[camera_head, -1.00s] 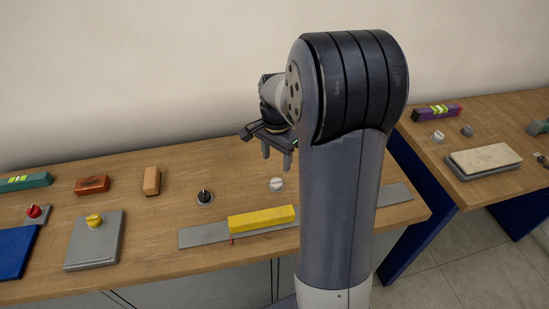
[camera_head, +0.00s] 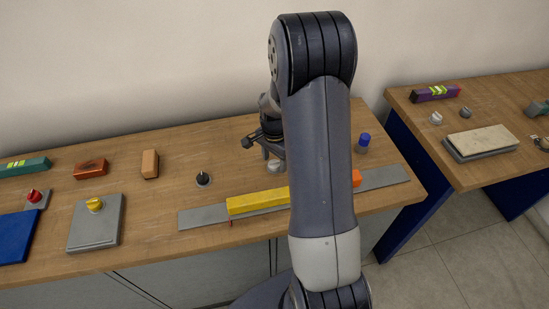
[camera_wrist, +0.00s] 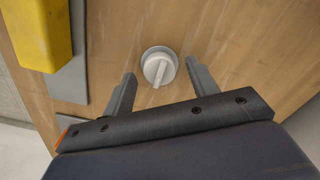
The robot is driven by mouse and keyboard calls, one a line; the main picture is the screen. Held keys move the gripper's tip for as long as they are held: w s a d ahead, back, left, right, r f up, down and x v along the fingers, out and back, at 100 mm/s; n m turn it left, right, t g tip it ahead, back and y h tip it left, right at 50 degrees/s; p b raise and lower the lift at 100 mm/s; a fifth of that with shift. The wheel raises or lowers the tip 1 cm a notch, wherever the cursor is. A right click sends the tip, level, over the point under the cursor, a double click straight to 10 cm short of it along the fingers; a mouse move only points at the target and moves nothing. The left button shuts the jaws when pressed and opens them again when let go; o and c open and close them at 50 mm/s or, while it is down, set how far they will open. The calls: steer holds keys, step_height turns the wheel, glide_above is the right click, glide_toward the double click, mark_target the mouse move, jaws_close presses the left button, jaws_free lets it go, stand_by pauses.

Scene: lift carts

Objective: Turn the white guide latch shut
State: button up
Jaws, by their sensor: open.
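The white guide latch (camera_wrist: 159,68) is a round white knob with a raised bar across it, set on the wooden table. In the wrist view it lies between and just beyond the tips of my open gripper (camera_wrist: 162,78), with wood showing on both sides. In the head view the latch (camera_head: 275,166) is partly seen beside my arm, behind the yellow block. My gripper (camera_head: 268,150) is above it there, partly hidden by my arm. I cannot tell if the fingers touch the latch.
A yellow block (camera_head: 257,202) lies on a grey rail (camera_head: 203,217) in front of the latch; it also shows in the wrist view (camera_wrist: 38,32). A black knob (camera_head: 203,179) stands to the left. A blue knob (camera_head: 363,142) and an orange piece (camera_head: 356,178) are to the right.

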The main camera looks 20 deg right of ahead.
steer(key=shift+c, duration=0.4)
steer(key=c, duration=0.9)
steer(key=shift+n, duration=0.3)
steer(key=n+b, duration=0.2)
steer(key=n, duration=0.2)
steer(key=shift+f, duration=0.1)
steer(key=n+b, duration=0.1)
steer(key=n, duration=0.3)
steer(key=shift+n, duration=0.4)
steer(key=n+b, duration=0.1)
steer(key=n, duration=0.3)
steer(key=shift+a, duration=0.1)
steer(key=shift+n+b, duration=0.45)
steer(key=shift+n, duration=1.75)
